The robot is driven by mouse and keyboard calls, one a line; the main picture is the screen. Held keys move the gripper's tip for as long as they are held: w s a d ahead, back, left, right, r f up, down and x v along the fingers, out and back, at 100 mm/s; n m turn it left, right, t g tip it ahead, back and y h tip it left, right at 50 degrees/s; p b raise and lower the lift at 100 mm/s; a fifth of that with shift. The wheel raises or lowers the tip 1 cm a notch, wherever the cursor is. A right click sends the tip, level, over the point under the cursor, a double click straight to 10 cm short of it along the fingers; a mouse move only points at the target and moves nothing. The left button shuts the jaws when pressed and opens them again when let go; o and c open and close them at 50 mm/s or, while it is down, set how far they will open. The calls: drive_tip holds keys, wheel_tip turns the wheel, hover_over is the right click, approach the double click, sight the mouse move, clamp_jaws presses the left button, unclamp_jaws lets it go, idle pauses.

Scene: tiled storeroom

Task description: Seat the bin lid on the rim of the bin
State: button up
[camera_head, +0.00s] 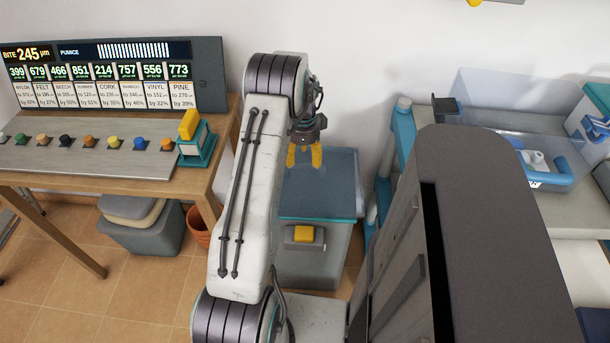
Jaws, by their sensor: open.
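A grey bin (152,242) stands on the floor under the wooden table at the left. A grey lid-like piece (128,206) sits at its top with a cream layer (146,216) beside it; I cannot tell how the piece rests on the rim. My gripper (304,157) points down with its two yellow fingers apart and nothing seen between them. It shows over the blue-grey top of a grey cabinet-like box (318,192), well to the right of the bin. The gap between fingers and top is unclear.
The box has a yellow block (304,233) on its front. A terracotta pot (199,228) stands between bin and box. The table (226,172) carries a panel of coloured knobs and a sign (110,75). A clear container (550,165) stands at the right.

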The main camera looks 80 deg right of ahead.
sight(305, 166)
drive_tip(key=shift+s+f, duration=0.2)
drive_tip(key=shift+f, duration=2.3)
clamp_jaws()
